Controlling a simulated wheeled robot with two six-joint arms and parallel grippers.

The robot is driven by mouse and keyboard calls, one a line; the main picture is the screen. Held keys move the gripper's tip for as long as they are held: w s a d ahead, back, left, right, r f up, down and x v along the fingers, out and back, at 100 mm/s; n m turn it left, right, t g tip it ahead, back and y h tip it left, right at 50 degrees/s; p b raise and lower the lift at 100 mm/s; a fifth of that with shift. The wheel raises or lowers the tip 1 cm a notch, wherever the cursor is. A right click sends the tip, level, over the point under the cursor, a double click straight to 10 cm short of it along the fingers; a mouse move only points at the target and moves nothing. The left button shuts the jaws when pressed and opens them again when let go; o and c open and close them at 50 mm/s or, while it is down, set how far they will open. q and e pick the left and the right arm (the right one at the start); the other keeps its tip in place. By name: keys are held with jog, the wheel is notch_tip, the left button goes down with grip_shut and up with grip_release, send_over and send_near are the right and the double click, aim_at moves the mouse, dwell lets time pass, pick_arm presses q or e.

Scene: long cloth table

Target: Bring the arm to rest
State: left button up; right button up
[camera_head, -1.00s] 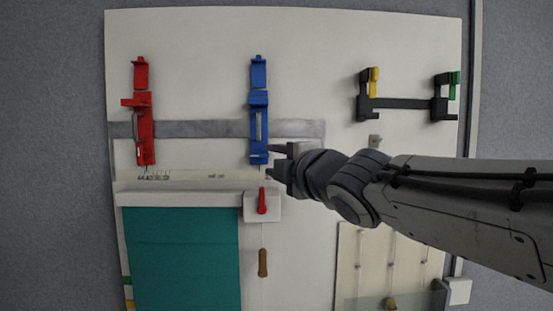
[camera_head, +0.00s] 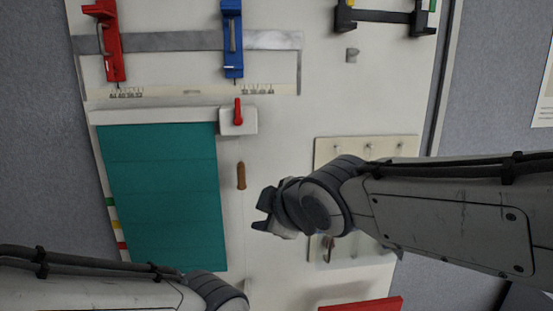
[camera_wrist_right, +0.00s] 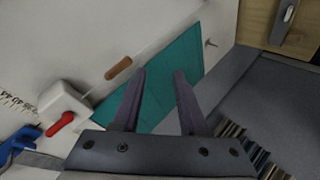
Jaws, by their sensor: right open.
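My right arm reaches in from the right in the head view. Its gripper (camera_head: 263,211) hangs in front of the white board (camera_head: 275,75), lower right of the brown wooden cord handle (camera_head: 241,176). In the right wrist view the two fingers (camera_wrist_right: 160,75) stand apart with nothing between them, in front of the teal blind. My left arm (camera_head: 110,290) shows at the lower left of the head view, up to a dark wrist joint; its fingers are out of frame.
The teal blind (camera_head: 165,190) hangs left of the cord. A red lever (camera_head: 238,112) sits above it. Red (camera_head: 110,45) and blue (camera_head: 232,40) sliders ride a grey rail at the top. A hook panel (camera_head: 375,147) is behind my right arm, with a red object (camera_head: 362,304) below.

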jog(key=s+d+f+m+g+h+b, duration=0.1)
jog(key=s+d+f+m+g+b, duration=0.1)
jog(key=s+f, duration=0.5)
jog(key=s+d+f+m+g+h+b, duration=0.1)
jog(key=s+f+m+g, duration=0.3)
jog(key=s+f, duration=0.4)
jog(key=s+d+f+m+g+h+b, duration=0.2)
jog(key=s+f, duration=0.5)
jog(key=f, duration=0.5)
jog(key=shift+s+d+f+m+g+b, duration=0.3)
jog(key=shift+d+m+g+b, duration=0.2)
jog(key=shift+d+g+b, duration=0.45)
